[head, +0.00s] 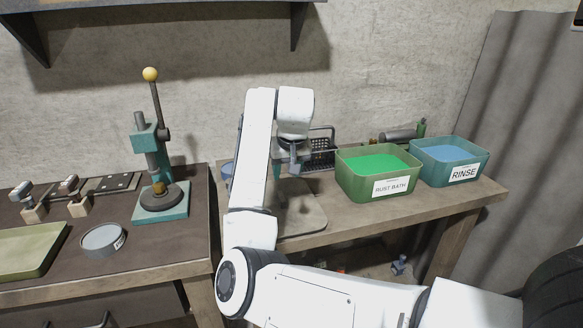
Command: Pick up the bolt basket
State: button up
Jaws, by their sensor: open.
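The bolt basket (322,153) is a dark perforated basket with a raised handle. It is on the right bench near the wall, just left of the rust bath. Its left part is hidden behind my arm's end, and I cannot see what is in it. My gripper (296,168) points down in front of and to the left of the basket's visible part. It is open and appears empty. The fingers are small and dark here, and I cannot tell their exact distance from the basket.
The green rust bath (375,190) and the blue rinse tub (455,174) stand right of the basket. A grey cylinder (398,136) lies behind them. A teal press (158,170) and a round tin (103,241) are on the left bench. A shelf (170,25) hangs above.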

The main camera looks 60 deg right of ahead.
aim_at(323, 148)
jog(key=z, duration=1.5)
